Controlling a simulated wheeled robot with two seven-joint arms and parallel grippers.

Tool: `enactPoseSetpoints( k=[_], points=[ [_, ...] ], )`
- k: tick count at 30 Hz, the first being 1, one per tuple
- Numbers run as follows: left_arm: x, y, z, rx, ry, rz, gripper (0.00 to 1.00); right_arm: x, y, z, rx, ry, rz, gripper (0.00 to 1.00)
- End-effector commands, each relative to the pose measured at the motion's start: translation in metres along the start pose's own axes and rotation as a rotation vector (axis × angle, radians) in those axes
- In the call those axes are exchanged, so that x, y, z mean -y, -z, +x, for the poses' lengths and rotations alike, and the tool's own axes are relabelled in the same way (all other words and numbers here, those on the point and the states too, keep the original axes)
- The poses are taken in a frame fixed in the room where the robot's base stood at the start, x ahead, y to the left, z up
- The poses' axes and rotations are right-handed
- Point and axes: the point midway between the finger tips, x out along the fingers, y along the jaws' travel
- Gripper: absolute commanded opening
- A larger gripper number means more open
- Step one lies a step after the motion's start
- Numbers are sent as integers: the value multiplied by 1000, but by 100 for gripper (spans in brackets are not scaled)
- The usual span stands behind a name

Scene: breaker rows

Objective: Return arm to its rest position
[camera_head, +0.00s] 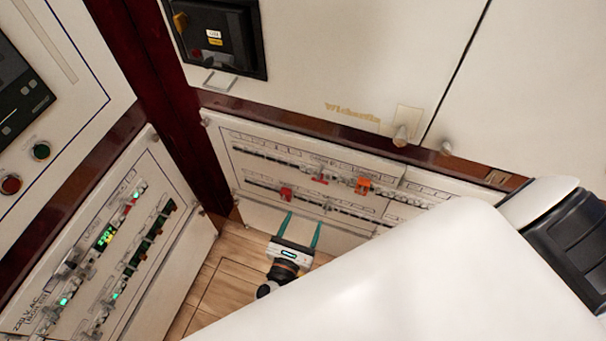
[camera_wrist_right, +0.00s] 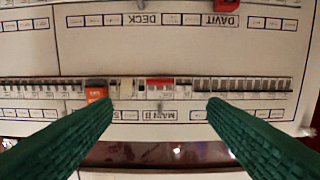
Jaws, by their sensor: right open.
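My right gripper (camera_head: 302,220) is open and empty, its two green fingers apart and pointing at the lower breaker panel (camera_head: 265,215). In the right wrist view the fingers (camera_wrist_right: 160,108) stand wide apart before a breaker row (camera_wrist_right: 150,86), and nothing is between them. I cannot tell whether the tips touch the panel. That row holds an orange breaker (camera_wrist_right: 96,94) and a red one (camera_wrist_right: 159,86); the labels appear upside down. My white right arm covers the lower right of the head view and hides part of the panel. My left gripper is not in view.
A second breaker panel (camera_head: 168,250) with green lights stands at the left. A control panel (camera_head: 50,125) with red and green buttons is above it. White cabinet doors (camera_head: 340,60) with knobs stand above the breaker rows. Wooden floor (camera_head: 225,265) shows between the panels.

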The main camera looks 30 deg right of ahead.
Motion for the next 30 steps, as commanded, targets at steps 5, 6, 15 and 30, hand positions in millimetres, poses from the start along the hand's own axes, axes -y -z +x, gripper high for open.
enactPoseSetpoints(
  k=[5,6,15,30],
  points=[
    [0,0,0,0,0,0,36,0,0,0,0,0,0,67],
    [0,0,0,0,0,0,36,0,0,0,0,0,0,67],
    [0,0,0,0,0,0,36,-20,-46,9,168,-35,23,67],
    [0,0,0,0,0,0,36,-213,-287,-104,1073,-998,1025,67]
  ],
)
